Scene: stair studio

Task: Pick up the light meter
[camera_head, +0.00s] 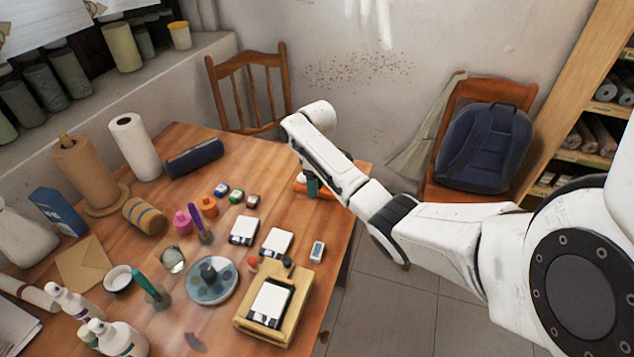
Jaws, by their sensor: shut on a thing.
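My gripper is hidden behind my own white arm, which reaches in from the right and bends over the table's far right corner. Whatever is between its fingers is hidden too. An orange tray (300,187) shows partly below the arm, with a small dark teal item (311,185) on or just above it; I cannot tell which. A small pale device (317,251) with a dark screen lies on the right side of the wooden table (215,327). I cannot tell whether it is the light meter.
White-and-black cards or packs (243,230), a wooden tray (246,326), a round palette dish (211,290) and small colored bottles crowd the table's middle. A chair with a blue backpack (487,147) is beyond the arm.

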